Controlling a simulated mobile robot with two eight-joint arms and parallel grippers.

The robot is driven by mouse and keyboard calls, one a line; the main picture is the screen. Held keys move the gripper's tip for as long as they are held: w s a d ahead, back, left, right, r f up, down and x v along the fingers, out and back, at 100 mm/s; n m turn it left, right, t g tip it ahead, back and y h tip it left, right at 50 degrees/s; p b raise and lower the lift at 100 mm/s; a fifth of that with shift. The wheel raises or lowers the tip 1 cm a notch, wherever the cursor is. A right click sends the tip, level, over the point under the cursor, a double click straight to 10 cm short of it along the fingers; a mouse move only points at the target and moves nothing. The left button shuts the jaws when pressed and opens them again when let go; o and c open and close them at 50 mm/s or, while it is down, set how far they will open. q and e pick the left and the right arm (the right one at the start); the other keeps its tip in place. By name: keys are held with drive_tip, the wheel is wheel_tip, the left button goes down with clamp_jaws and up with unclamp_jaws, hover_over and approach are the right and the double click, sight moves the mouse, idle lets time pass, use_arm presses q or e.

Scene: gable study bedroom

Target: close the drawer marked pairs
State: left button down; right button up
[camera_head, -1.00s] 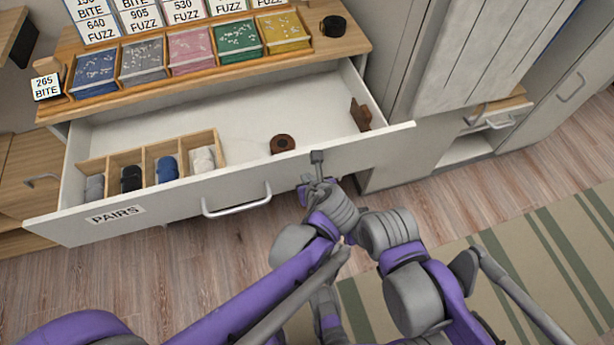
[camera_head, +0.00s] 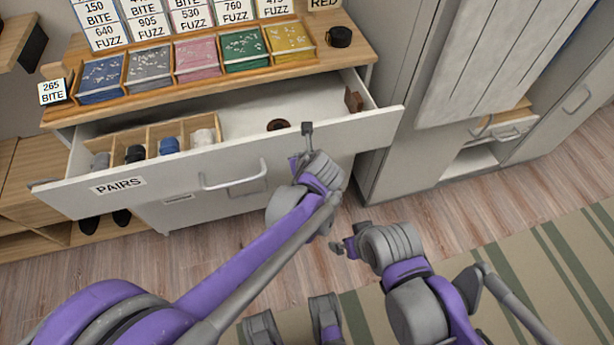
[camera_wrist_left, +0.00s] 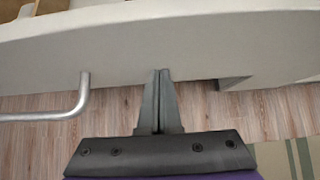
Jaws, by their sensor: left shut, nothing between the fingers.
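The white drawer marked PAIRS (camera_head: 235,180) is partly open below the desk top, its label (camera_head: 118,186) on the left of its front and a metal bar handle (camera_head: 233,178) in the middle. My left gripper (camera_head: 307,129) is shut and empty at the front panel, right of the handle. In the left wrist view its closed fingertips (camera_wrist_left: 161,73) point at the drawer front (camera_wrist_left: 210,45) and appear to touch it. The handle (camera_wrist_left: 60,112) is to their left there. My right gripper (camera_head: 350,238) is low, away from the drawer; its fingers are too small to read.
Inside the drawer are a wooden divider (camera_head: 183,133) with rolled socks, a brown round item (camera_head: 278,125) and a brown block (camera_head: 354,100). Trays of coloured pieces (camera_head: 198,62) and a black roll (camera_head: 339,37) stand on the desk top. A cabinet (camera_head: 385,155) stands to the right.

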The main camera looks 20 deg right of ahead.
use_arm(q)
drive_tip(key=w+b, duration=0.1)
drive_tip(key=w, duration=1.7)
drive_tip(key=shift+w, duration=0.6)
drive_tip(key=shift+w+r, duration=0.15)
